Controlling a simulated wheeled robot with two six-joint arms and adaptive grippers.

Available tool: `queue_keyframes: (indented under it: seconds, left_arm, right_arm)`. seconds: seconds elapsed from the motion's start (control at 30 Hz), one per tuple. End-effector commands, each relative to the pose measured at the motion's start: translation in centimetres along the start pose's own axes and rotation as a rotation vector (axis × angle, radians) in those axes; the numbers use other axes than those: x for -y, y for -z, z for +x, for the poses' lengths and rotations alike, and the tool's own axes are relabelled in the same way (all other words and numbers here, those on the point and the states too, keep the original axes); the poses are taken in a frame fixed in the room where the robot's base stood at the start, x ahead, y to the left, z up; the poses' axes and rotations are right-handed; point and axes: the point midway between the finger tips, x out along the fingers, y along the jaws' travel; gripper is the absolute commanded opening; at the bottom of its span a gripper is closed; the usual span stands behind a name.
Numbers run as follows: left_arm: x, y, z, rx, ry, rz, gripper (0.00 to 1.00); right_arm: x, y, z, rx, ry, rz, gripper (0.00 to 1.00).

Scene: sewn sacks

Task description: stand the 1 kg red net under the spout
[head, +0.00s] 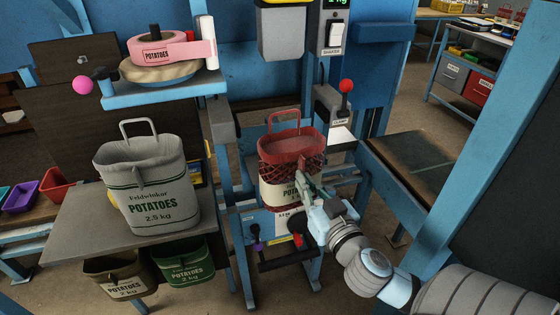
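The red net (272,170) is upright, with an open red top, a wire handle and a pale potato label partly covered by my gripper. It is in the middle of the head view, below the grey spout (282,35) with the yellow band. My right gripper (302,176) comes in from the lower right, and its fingertips are at the net's right front side. They seem to touch it, but I cannot see whether they are closed on it. What bears the net's bottom is largely hidden. My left gripper is out of view.
A 2.5 kg grey sack (150,190) stands on the shelf (75,232) at left, with two sacks hanging below. A pink tape roll (160,50) lies on the blue ledge above. A red-knobbed lever (346,88) and blue posts stand close to the net's right.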

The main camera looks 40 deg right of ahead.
Motion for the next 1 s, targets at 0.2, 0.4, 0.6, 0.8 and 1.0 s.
queue_keyframes:
  seconds: [0.2, 0.4, 0.6, 0.8, 1.0]
  left_arm:
    - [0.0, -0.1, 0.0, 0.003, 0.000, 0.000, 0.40]
    - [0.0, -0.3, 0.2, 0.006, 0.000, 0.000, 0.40]
    - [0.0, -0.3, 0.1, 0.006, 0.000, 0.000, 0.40]
    - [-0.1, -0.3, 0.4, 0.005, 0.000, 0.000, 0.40]
    - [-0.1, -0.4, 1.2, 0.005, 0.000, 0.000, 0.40]
  right_arm:
    - [-2.4, 1.8, 1.6, -0.003, -0.102, -0.002, 0.00]
    - [-3.1, 1.8, 8.8, -0.002, -0.106, 0.004, 0.00]
    - [-3.8, 1.7, 15.9, 0.002, -0.102, 0.003, 0.00]
    - [-3.9, 0.7, 18.1, 0.005, -0.099, -0.002, 0.00]
    - [-3.9, -2.2, 18.0, 0.005, -0.098, -0.003, 0.00]
